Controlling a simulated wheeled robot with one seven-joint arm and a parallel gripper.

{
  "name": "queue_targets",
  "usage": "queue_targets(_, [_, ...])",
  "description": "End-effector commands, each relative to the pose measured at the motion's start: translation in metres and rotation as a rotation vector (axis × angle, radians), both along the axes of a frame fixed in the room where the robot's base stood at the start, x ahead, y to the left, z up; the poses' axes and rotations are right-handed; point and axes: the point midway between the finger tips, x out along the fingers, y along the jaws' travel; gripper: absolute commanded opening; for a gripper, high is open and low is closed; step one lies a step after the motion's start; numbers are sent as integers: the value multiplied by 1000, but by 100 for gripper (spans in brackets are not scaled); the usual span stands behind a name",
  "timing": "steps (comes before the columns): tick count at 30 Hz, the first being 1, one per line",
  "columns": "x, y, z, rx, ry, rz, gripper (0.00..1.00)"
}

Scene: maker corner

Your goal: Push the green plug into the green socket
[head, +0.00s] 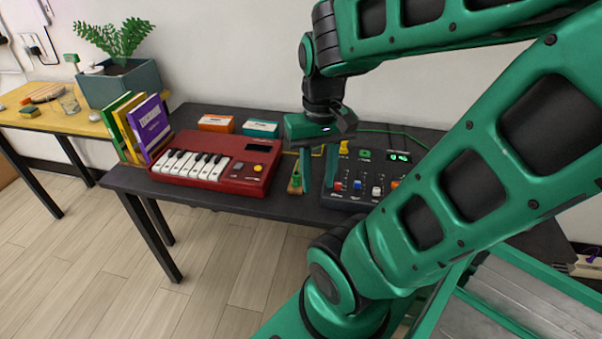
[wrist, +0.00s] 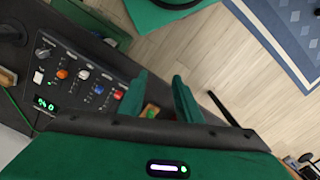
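The green plug (head: 296,179) stands in a small wooden holder (head: 291,190) on the dark table, between the red keyboard and the black mixer. My gripper (head: 318,188) is open and empty, with its fingers pointing down beside the plug. In the wrist view the gripper (wrist: 159,77) has its fingers apart, and a small green top (wrist: 152,113), seemingly the plug, shows between them. Contact cannot be told. The green socket appears to be the green-marked square (head: 365,154) on the back of the mixer's panel. The finger and arm hide part of the mixer (head: 345,201).
A yellow plug (head: 343,147) stands at the mixer's back left. The red keyboard (head: 215,164) is to the left, with orange (head: 216,124) and teal (head: 261,129) boxes behind it. A green cable (head: 390,132) runs behind the mixer. Knobs and sliders rise from its panel.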

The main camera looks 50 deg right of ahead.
Motion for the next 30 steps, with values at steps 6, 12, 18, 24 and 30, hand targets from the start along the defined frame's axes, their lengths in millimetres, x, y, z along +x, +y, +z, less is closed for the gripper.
queue_targets(6, [0, 0, 0, 0, 0, 0, 31])
queue_targets(12, [-4, -4, 5, 2, -13, -20, 41])
queue_targets(18, [40, -36, -2, 8, -7, -133, 41])
queue_targets(24, [97, -72, -22, 5, -8, -285, 41])
queue_targets(30, [141, -105, -47, -4, -10, -411, 41])
